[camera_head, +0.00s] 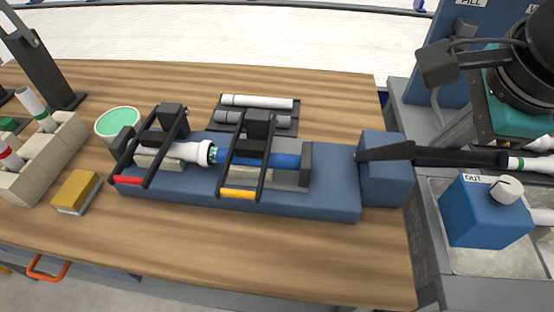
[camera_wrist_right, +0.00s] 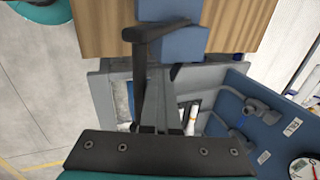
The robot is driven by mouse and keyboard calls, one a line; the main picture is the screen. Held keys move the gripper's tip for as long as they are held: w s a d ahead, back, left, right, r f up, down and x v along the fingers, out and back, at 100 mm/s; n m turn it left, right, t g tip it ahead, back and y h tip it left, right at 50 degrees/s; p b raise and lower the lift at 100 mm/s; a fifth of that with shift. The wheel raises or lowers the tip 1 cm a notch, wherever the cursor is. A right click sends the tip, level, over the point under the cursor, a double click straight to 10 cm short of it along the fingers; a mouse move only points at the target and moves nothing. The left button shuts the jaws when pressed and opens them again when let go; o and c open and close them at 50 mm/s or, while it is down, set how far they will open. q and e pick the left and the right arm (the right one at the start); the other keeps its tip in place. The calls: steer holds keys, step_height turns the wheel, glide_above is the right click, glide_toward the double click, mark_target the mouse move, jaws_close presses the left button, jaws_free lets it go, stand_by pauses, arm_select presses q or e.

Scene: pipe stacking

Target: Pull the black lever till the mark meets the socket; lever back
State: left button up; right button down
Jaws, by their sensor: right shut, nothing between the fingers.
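The black lever (camera_head: 385,153) sits on the blue end block of the fixture (camera_head: 335,190), and its dark bar reaches right. In the right wrist view the lever (camera_wrist_right: 158,29) lies across the blue block near the top. A white pipe with a flared socket (camera_head: 207,152) lies in the left clamp, a blue pipe (camera_head: 285,160) in the right one. My left gripper is out of view.
Red-tipped (camera_head: 127,180) and yellow-tipped (camera_head: 237,193) clamp bars cross the pipes. A green-topped cup (camera_head: 118,121), a yellow sponge (camera_head: 76,190) and a beige rack (camera_head: 50,155) stand left. A blue OUT box (camera_head: 485,218) stands right. The front of the wooden table is clear.

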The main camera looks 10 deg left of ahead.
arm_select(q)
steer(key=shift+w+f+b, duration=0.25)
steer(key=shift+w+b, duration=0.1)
arm_select(e)
steer(key=shift+s+f, duration=0.1)
